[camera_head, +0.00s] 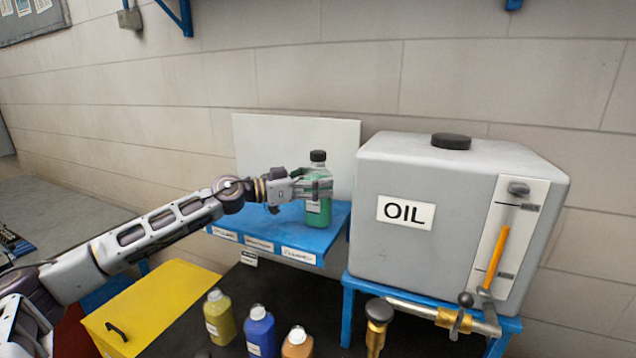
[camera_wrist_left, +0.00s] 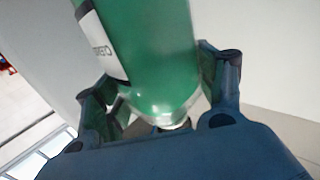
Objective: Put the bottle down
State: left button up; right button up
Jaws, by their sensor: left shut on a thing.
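A green bottle (camera_head: 319,214) with a black cap stands upright at the blue shelf (camera_head: 338,222), over its right part. My left gripper (camera_head: 318,189) reaches in from the left and is shut on the bottle around its middle. In the left wrist view the bottle (camera_wrist_left: 150,50) fills the space between the two fingers (camera_wrist_left: 165,90), with part of a white label showing. I cannot tell whether the bottle's base touches the shelf. My right gripper is not in view.
A grey oil tank (camera_head: 450,215) stands close to the right of the shelf. A white panel (camera_head: 290,145) is behind it. Yellow, blue and orange bottles (camera_head: 260,330) stand lower in front, beside a yellow box (camera_head: 150,305). The shelf's left part looks free.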

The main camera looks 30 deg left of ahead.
pick_arm(q)
jog(key=o, duration=1.5)
jog(key=shift+c, duration=0.2)
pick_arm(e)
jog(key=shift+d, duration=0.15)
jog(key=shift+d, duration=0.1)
